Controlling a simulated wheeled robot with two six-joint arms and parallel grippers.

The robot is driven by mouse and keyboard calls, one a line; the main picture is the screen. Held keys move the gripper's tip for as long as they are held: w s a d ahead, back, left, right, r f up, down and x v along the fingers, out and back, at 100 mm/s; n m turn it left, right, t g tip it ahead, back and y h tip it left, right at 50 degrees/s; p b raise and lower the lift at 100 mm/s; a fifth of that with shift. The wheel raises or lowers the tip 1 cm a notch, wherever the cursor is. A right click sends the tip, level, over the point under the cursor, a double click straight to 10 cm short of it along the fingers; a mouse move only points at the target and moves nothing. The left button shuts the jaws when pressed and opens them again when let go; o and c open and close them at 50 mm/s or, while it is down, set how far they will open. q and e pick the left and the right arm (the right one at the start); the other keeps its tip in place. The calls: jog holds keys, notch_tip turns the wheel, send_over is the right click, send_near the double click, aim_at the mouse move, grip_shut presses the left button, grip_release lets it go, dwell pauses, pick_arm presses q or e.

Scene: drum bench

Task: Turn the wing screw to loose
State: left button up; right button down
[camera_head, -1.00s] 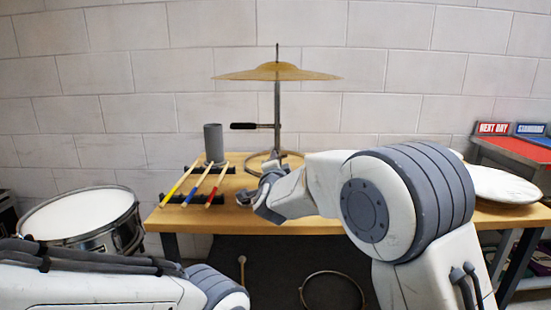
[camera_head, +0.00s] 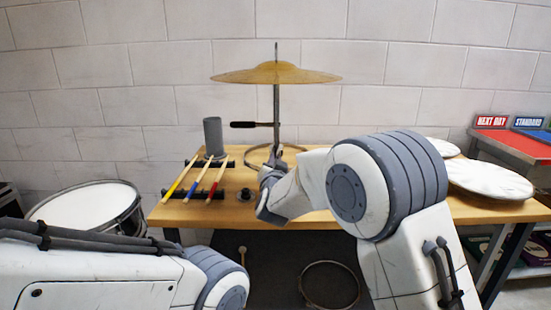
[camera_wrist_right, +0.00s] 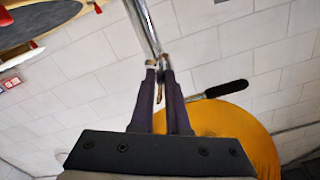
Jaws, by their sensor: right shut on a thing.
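The cymbal stand's metal pole (camera_head: 276,105) rises from the bench and carries a gold cymbal (camera_head: 277,73). My right gripper (camera_head: 276,154) is at the lower part of the pole. In the right wrist view, the right gripper's two dark fingertips (camera_wrist_right: 159,68) are close together against the pole (camera_wrist_right: 141,25). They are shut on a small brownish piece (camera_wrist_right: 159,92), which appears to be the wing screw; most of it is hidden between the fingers. Its turn angle cannot be told. My left arm enters at the lower left of the head view, its gripper out of frame.
A black-handled rod (camera_head: 244,125) sticks out left from the pole. Drumsticks (camera_head: 196,181) rest on a black rack, with a grey cylinder (camera_head: 213,138) behind. A dark round part (camera_head: 245,194) lies on the bench (camera_head: 225,214). White discs (camera_head: 490,178) lie right; a drum (camera_head: 87,208) stands left.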

jog(key=shift+f+n, duration=0.15)
jog(key=shift+n, duration=0.25)
jog(key=c, duration=0.9)
grip_release()
jog(key=s, duration=1)
jog(key=shift+s, duration=0.3)
